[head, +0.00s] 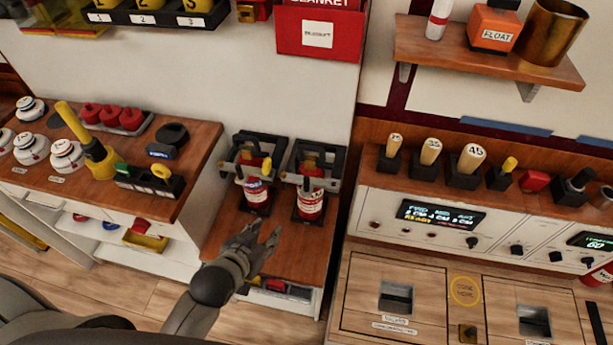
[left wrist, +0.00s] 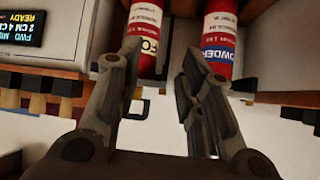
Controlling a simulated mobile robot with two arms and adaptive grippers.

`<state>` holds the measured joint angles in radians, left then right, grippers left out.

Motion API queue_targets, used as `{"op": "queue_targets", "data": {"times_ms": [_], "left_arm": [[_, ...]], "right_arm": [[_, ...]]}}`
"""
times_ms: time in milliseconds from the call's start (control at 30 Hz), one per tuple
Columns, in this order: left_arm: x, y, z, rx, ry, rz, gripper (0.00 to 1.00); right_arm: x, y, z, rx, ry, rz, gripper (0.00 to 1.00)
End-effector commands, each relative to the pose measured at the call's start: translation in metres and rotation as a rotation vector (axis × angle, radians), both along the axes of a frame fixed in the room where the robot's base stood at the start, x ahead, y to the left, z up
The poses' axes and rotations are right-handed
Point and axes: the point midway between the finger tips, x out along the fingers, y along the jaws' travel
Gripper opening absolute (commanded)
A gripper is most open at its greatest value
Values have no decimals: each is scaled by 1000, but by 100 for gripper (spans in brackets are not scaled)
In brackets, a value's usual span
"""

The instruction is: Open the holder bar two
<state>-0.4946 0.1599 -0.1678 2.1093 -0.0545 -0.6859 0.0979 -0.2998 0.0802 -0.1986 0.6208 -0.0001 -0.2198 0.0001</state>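Two red extinguishers stand side by side in dark holders on a low wooden ledge. The left one (head: 255,192) has a blue label band; the right one (head: 311,203) has a pale label. A grey bar crosses the front of the left holder (head: 250,166) and another crosses the right holder (head: 312,181); both look shut. I cannot read which is numbered two. My left gripper (head: 266,236) is open and empty, in front of and below the extinguishers. In the left wrist view its fingers (left wrist: 160,68) are apart, with the powder extinguisher (left wrist: 220,35) beyond. My right gripper is not in view.
A wooden counter (head: 190,190) with white caps and a yellow plunger-like tool stands left. A control panel (head: 400,225) with knobs and wooden handles stands close on the right. A red blanket box (head: 318,35) hangs above. Small items lie in a low tray below the ledge.

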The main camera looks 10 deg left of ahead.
Motion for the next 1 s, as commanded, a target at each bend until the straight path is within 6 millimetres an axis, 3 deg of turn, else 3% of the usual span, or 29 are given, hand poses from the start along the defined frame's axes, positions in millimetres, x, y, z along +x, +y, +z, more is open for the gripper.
{"op": "queue_targets", "data": {"times_ms": [233, 500, 767, 1000], "left_arm": [[39, -17, 21, -77, -313, -58, 35], [48, -33, 40, -163, -567, -133, 35], [51, -38, 47, -188, -635, -156, 35], [83, -48, 49, -189, -636, -156, 35]], "right_arm": [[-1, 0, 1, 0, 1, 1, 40], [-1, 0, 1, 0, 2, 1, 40], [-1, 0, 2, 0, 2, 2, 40], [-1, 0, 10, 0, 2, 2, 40]]}}
